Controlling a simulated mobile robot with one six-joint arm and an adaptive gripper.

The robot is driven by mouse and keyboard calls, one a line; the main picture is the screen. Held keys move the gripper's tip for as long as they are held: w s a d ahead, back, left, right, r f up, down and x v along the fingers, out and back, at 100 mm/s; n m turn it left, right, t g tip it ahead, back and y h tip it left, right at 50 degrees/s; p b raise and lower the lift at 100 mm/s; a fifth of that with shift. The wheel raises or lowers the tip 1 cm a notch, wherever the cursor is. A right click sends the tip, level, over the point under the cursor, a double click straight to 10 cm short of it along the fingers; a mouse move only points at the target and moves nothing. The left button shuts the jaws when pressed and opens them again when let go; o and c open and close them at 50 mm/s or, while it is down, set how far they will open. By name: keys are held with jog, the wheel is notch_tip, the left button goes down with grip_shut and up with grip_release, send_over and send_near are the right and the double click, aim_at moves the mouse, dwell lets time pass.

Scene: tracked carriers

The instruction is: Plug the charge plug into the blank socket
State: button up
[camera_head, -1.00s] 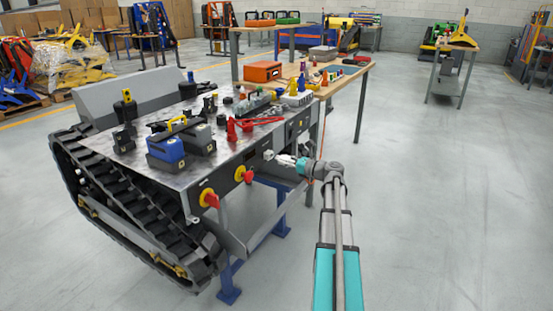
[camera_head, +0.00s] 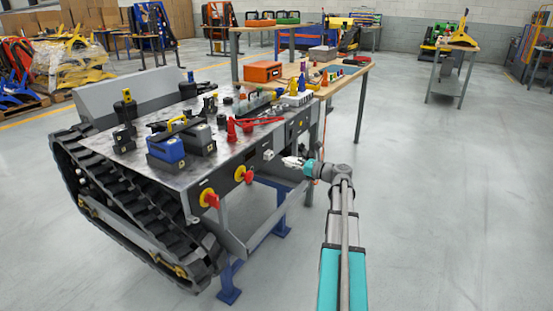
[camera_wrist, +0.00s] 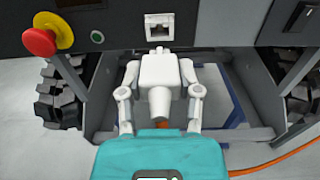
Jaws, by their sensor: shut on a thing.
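The white charge plug (camera_wrist: 160,68) is between the two white fingers of my gripper (camera_wrist: 159,78), which is shut on it. A pale-framed socket (camera_wrist: 159,28) with a dark opening is on the dark front panel, straight ahead of the plug in the wrist view. A gap shows between plug and socket. In the head view my gripper (camera_head: 292,162) is just right of the panel, and a small white block (camera_head: 268,155), likely this socket, sticks out there.
A red knob on a yellow ring (camera_wrist: 45,33) and a small green-rimmed round fitting (camera_wrist: 97,37) are left of the socket. A dark fitting (camera_wrist: 301,16) is on the right. An orange cable (camera_wrist: 270,163) runs at lower right. Floor right of the carrier is clear.

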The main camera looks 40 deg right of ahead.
jog(key=o, duration=0.5)
jog(key=shift+c, duration=0.2)
grip_shut()
jog(key=shift+r, duration=0.25)
